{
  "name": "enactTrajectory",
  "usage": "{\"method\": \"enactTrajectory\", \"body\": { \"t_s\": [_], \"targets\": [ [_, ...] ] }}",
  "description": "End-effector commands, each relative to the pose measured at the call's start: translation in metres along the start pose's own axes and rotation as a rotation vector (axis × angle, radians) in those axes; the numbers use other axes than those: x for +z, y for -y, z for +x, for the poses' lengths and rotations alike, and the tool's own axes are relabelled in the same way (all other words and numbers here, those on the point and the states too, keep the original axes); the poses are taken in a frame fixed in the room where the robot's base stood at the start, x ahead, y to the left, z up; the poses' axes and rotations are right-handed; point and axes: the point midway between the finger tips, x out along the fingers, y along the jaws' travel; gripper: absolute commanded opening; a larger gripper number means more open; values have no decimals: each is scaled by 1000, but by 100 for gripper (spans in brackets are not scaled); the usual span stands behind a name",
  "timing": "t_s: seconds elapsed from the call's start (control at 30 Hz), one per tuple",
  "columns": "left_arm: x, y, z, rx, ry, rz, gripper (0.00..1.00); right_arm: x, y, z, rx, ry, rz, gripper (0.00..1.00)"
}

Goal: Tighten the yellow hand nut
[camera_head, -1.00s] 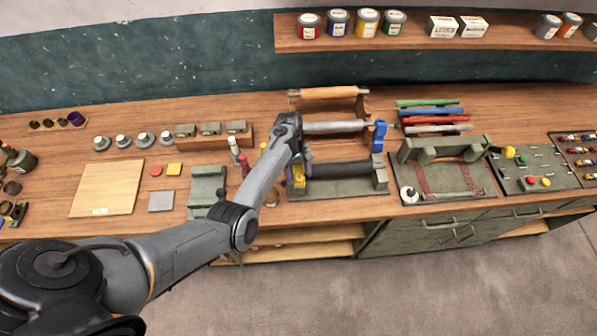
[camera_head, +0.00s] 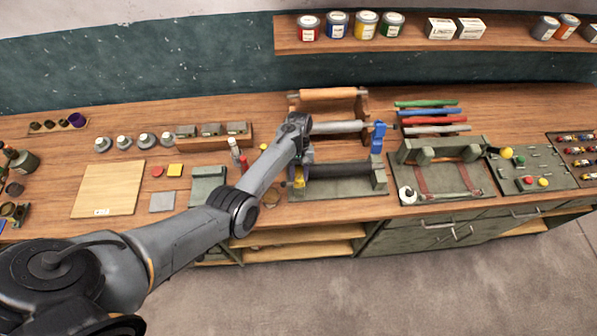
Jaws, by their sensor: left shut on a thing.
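The yellow hand nut (camera_head: 299,181) is at the left end of a dark roller (camera_head: 338,168) in a green stand (camera_head: 345,187). Only part of it shows below my left gripper. My left gripper (camera_head: 300,163) reaches down over the nut and is shut on it; its fingers are mostly hidden behind my wrist. A blue hand nut (camera_head: 378,137) stands upright at the right end of a grey roller (camera_head: 338,127) behind. My right gripper is not in view.
A wooden roller (camera_head: 328,94) lies farther back. Small bottles (camera_head: 235,149) stand close left of my forearm. A green fixture with red straps (camera_head: 441,180) and a white round piece (camera_head: 407,194) is to the right. Coloured rods (camera_head: 430,113) lie behind it.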

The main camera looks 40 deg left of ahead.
Motion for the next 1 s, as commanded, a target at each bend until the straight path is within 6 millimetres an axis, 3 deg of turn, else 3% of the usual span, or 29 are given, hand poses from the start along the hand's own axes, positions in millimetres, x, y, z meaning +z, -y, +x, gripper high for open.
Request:
{"method": "enactTrajectory", "body": {
  "t_s": [0.33,0.37,0.5,0.83,1.0],
  "targets": [
    [-2,0,0,-13,-5,36,6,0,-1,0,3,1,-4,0],
    [-2,0,0,-13,-5,35,41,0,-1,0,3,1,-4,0],
    [-1,0,0,-13,-4,35,62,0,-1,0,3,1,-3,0],
    [-1,0,-2,-13,-2,34,62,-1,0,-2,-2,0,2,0],
    [0,0,-18,-13,-3,34,62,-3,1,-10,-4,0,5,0]
  ]
}}
